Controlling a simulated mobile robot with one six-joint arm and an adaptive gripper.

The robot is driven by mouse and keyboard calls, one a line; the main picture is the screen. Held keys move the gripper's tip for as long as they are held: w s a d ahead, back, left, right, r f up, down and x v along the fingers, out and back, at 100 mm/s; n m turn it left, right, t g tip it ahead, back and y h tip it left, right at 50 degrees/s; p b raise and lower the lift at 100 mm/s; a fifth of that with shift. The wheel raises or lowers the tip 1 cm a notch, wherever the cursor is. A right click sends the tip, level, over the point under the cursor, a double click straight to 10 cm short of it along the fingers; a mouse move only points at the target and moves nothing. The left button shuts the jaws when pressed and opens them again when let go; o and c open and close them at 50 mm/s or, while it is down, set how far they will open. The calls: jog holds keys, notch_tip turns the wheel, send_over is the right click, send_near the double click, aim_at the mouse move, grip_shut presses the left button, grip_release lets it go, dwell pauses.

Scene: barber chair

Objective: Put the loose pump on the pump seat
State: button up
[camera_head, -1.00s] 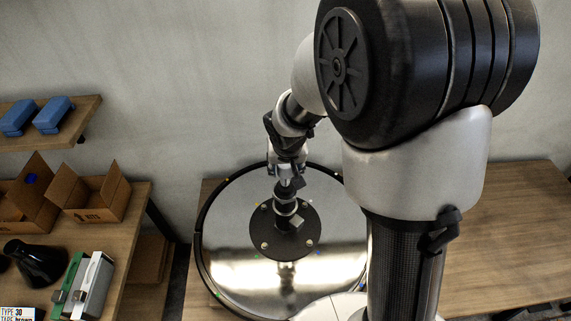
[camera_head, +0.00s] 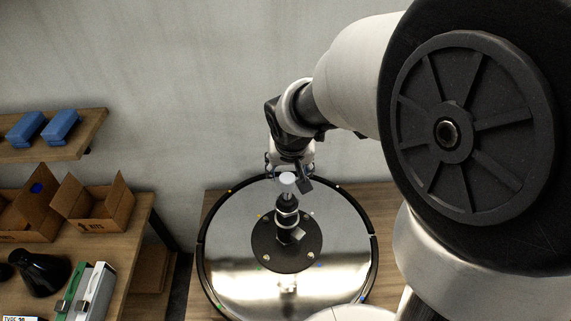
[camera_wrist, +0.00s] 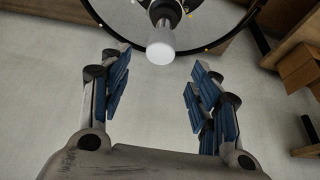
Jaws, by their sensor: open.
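The pump (camera_head: 287,200) stands upright at the middle of a round black plate (camera_head: 265,255). It has a pale round cap and a dark lower part with a small side lever. The pump seat under it is hidden, so I cannot tell how fully the pump sits. My gripper (camera_head: 291,168) is open behind and above the pump's cap. In the wrist view the pale cap (camera_wrist: 160,46) lies beyond and between the spread blue-padded fingers (camera_wrist: 161,68), with clear gaps on both sides.
The plate lies in a large round mirror-like base with a black rim (camera_head: 203,265). At left are a bench with open cardboard boxes (camera_head: 95,208), a black flask-like object (camera_head: 40,275) and a shelf (camera_head: 85,135) with blue packs.

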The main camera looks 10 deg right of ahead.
jog(key=s+r+n, duration=0.1)
jog(key=s+r, duration=0.4)
jog(key=s, duration=0.6)
jog(key=s+r+n, duration=0.1)
jog(key=s+r, duration=0.4)
jog(key=s, duration=0.6)
jog(key=shift+s+d+y, duration=0.25)
jog(key=shift+d+y, duration=0.15)
